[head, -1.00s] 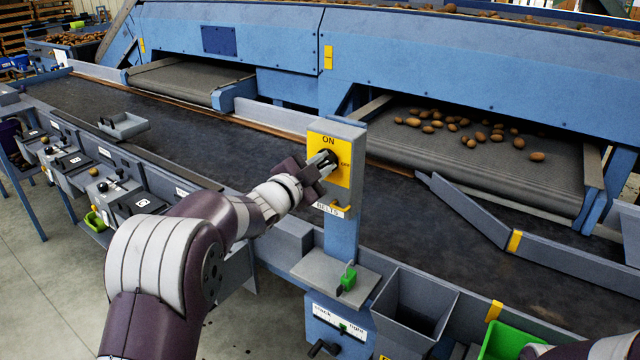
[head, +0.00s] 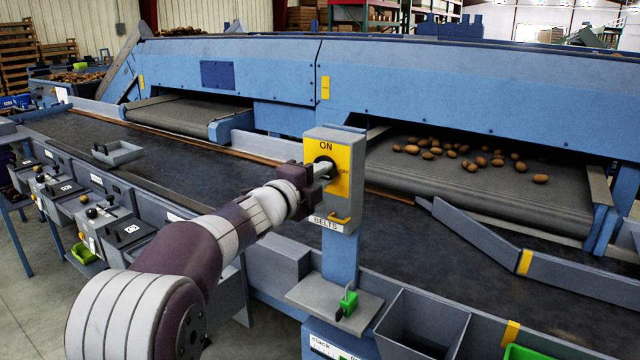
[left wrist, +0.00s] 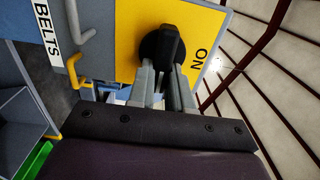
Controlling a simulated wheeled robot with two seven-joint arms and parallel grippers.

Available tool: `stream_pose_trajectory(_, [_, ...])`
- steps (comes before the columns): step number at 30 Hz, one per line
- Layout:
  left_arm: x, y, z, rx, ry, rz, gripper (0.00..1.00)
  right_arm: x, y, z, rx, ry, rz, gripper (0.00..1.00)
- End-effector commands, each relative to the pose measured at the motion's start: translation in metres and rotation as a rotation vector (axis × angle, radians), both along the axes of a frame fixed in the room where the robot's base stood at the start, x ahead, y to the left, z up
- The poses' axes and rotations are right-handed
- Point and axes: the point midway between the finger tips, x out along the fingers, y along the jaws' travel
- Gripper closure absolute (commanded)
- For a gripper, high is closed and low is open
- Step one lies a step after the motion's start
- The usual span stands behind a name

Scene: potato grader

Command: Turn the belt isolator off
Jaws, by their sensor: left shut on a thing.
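The belt isolator (head: 347,196) is a grey box on a blue post, with a yellow face marked ON at the top and OFF at the right, and a BELTS label below. Its black rotary knob (left wrist: 161,48) shows in the left wrist view, with its grip bar running roughly toward the ON mark. My left gripper (head: 322,170) is at the face, its fingers shut on the knob; it also shows in the left wrist view (left wrist: 165,75). In the head view the gripper partly hides the knob. My right gripper is not in view.
A yellow hasp (head: 340,218) sticks out low on the isolator face. A grey shelf (head: 318,297) with a green padlock (head: 347,303) is below, beside an open grey bin (head: 422,325). The dark belt (head: 240,165) runs behind the post.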

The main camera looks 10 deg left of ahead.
Motion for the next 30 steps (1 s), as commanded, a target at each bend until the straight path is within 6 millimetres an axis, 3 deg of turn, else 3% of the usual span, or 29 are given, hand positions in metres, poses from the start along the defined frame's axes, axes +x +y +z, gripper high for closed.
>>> stream_pose_trajectory(17, [0.0001,-0.0004,-0.0018,0.033,-0.01,-0.001,1.0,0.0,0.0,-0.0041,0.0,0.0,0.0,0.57])
stream_pose_trajectory(18, [0.0001,-0.0004,-0.0019,0.033,-0.009,-0.001,0.77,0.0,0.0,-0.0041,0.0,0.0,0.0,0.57])
stream_pose_trajectory(20, [0.0001,-0.0004,-0.0018,0.032,-0.009,-0.001,0.58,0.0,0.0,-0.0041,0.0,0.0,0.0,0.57])
stream_pose_trajectory(30, [-0.0019,0.0008,-0.0012,0.03,-0.01,0.0,0.55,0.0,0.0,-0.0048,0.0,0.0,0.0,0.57])
